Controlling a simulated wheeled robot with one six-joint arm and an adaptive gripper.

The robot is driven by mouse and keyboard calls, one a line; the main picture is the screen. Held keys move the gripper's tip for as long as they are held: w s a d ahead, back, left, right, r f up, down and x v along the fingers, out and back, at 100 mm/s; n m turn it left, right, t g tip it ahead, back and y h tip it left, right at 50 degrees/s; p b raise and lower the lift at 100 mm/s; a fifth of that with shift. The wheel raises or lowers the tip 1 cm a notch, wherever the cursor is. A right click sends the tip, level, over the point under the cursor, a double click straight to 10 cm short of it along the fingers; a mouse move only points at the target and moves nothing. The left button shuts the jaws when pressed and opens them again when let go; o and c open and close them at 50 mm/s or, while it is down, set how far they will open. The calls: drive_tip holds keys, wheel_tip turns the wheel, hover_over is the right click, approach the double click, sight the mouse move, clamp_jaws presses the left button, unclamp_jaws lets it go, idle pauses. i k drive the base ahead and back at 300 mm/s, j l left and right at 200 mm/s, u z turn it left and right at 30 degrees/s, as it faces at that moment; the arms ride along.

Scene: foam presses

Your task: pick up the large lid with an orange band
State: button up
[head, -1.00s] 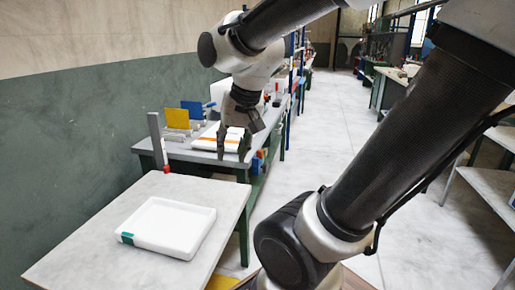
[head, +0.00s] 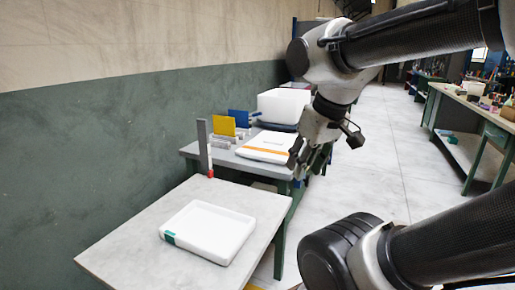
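The large white lid with an orange band (head: 265,148) lies flat on the grey-topped bench behind the near table. Its right end is close to my gripper in the picture. My gripper (head: 308,172) hangs pointing down at the right edge of that bench, to the right of the lid and apart from it as far as I can see. The fingers look spread with nothing between them, though they are small and dark here.
A white tray-like lid with a green band (head: 208,232) lies on the near pale table (head: 125,238). A grey post (head: 204,148), yellow panel (head: 224,125), blue panel (head: 239,118) and white block (head: 284,106) stand around the bench. Open floor (head: 385,170) lies to the right.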

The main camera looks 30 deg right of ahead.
sight(271, 146)
drive_tip(key=k+u, duration=0.3)
drive_tip(key=k+j+u, duration=0.15)
drive_tip(key=k+u, duration=0.15)
drive_tip(key=i+l+u, duration=0.1)
drive_tip(key=l+u, duration=0.9)
drive_tip(key=k+l, duration=0.1)
drive_tip(key=l, duration=2.5)
drive_tip(key=k+l, duration=0.15)
drive_tip(key=l, duration=2.45)
drive_tip(key=k, duration=0.1)
